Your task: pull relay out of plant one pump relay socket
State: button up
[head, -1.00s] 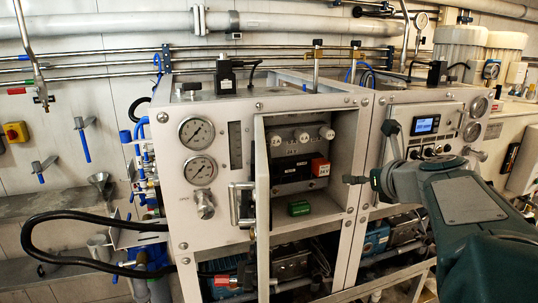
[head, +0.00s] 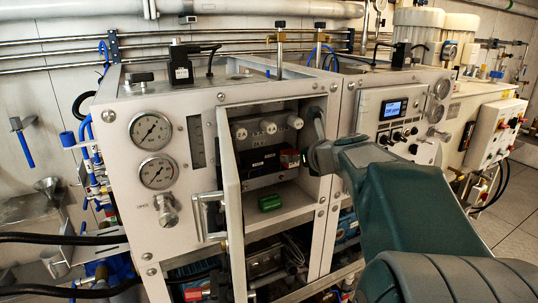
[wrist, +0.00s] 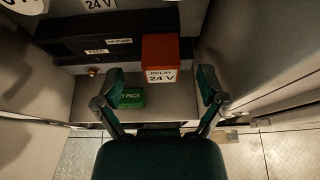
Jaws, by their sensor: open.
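The relay (wrist: 161,58) is an orange-red block with a white label reading "RELAY 24 V". In the wrist view it sits at the right end of a black socket strip (wrist: 100,48) inside the open cabinet. My gripper (wrist: 159,84) is open, with one finger to the left and one to the right, below the relay in the wrist picture. In the head view my gripper (head: 314,145) is at the cabinet opening, partly hidden.
A green pack (wrist: 131,98) lies on the cabinet floor; it also shows in the head view (head: 271,202). The cabinet door (head: 230,215) stands open on the left. The right cabinet wall (wrist: 226,60) is close to my right finger.

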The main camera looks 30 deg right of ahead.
aim_at(294, 164)
jog(key=shift+x, duration=1.2)
grip_shut()
jog(key=shift+s+a, duration=0.15)
jog(key=shift+s, duration=2.8)
